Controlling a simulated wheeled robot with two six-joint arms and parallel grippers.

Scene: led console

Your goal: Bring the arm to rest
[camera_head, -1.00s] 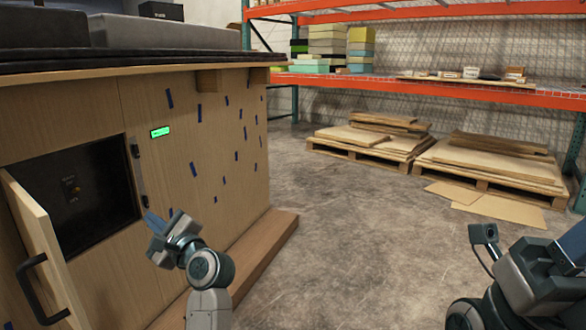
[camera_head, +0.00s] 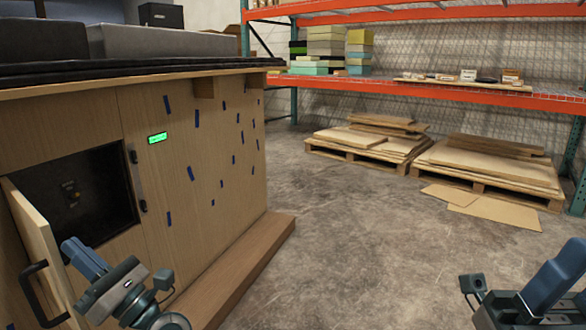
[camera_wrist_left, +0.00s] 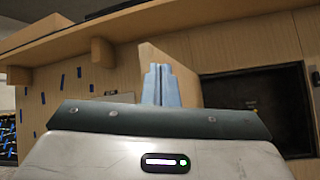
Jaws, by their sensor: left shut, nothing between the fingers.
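My left gripper (camera_head: 80,258) is at the lower left in the head view, in front of the open wooden door (camera_head: 38,250) of the console. Its blue fingers are together and empty; they also show in the left wrist view (camera_wrist_left: 161,85), with the door edge (camera_wrist_left: 185,80) behind them. The wooden console (camera_head: 190,110) fills the left side, with a lit green display (camera_head: 158,138) on its front. The dark recess (camera_head: 85,190) behind the door holds a small switch, too blurred to read. My right gripper (camera_head: 555,275) is partly in view at the lower right; its jaw opening cannot be made out.
The door's black handle (camera_head: 38,290) sticks out near my left gripper. A wooden ledge (camera_head: 240,265) runs along the console's base. Pallets with boards (camera_head: 365,145) and an orange shelf rack (camera_head: 420,85) stand at the back. The concrete floor (camera_head: 350,240) between is clear.

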